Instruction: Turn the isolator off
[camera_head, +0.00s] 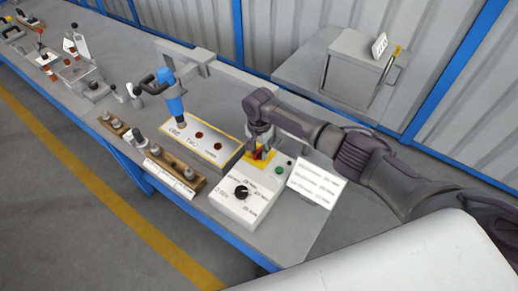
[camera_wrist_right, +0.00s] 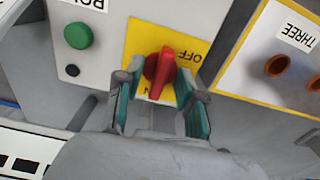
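The isolator is a red rotary knob (camera_wrist_right: 160,70) on a yellow plate (camera_wrist_right: 142,38), with an OFF label to its right and a partly hidden label below it in the wrist view. In the head view the yellow plate (camera_head: 252,161) shows on a light grey control box (camera_head: 232,203), the knob mostly behind my gripper. My right gripper (camera_wrist_right: 159,80) is at the knob, one finger on each side. It looks open, with small gaps beside the knob; it also shows in the head view (camera_head: 259,143). My left gripper is not in view.
A green button (camera_wrist_right: 78,36) sits beside the plate. The box also has a black dial (camera_head: 241,192). A yellow-edged panel with red-brown holes (camera_head: 208,142), a blue tool (camera_head: 172,97) and a wooden block with metal pieces (camera_head: 172,172) stand to the left. A white label card (camera_head: 316,183) lies right.

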